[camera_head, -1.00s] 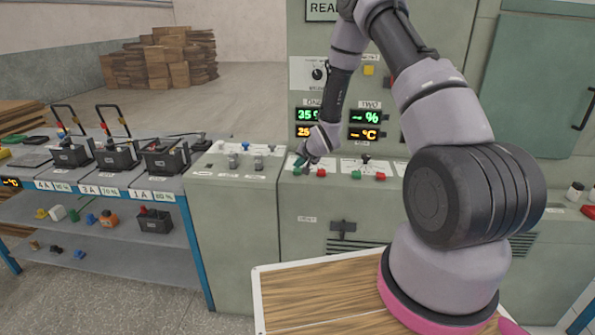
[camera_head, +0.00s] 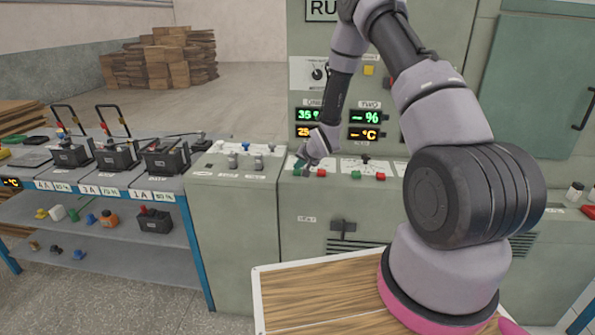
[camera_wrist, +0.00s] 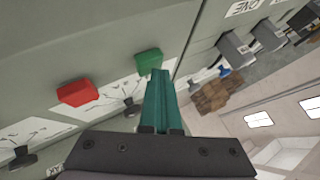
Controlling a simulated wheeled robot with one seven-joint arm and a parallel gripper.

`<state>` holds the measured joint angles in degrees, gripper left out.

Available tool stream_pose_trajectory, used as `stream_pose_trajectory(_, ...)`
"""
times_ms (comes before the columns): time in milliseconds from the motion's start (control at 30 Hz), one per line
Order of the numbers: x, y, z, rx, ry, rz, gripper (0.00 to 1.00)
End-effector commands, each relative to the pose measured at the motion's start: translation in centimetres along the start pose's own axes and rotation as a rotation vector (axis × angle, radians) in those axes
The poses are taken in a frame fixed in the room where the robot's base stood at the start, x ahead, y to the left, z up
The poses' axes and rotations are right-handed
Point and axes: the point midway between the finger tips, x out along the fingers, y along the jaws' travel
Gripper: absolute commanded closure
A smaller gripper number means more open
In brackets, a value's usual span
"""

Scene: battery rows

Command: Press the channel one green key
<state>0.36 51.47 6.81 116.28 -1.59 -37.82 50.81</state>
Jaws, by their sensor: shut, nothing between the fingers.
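The channel one green key (camera_head: 297,172) is the leftmost key on the sloped panel, under the display column marked ONE. It shows in the wrist view as a green block (camera_wrist: 149,60), with a red key (camera_wrist: 78,93) beside it. My gripper (camera_head: 299,164) is shut and empty, pointing down at the green key. In the wrist view its teal fingertips (camera_wrist: 161,72) overlap the green key's edge; whether they touch cannot be told.
Channel two's green key (camera_head: 356,175) and red key (camera_head: 380,177) sit to the right. A cabinet with grey switches (camera_head: 233,160) stands at left, then a bench with batteries (camera_head: 118,153). A wooden-topped surface (camera_head: 325,290) lies in front.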

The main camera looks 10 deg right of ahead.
Motion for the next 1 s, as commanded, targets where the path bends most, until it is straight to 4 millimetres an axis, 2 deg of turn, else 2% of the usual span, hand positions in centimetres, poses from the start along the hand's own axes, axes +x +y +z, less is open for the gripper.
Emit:
stream_pose_trajectory(400,-1.1,-0.8,-0.8,-0.001,0.0,0.0,1.0)
stream_pose_trajectory(767,-1.3,-0.9,-0.9,0.0,0.0,0.0,1.0)
stream_pose_trajectory(1000,-2.9,-2.0,-2.1,0.002,0.0,0.0,1.0)
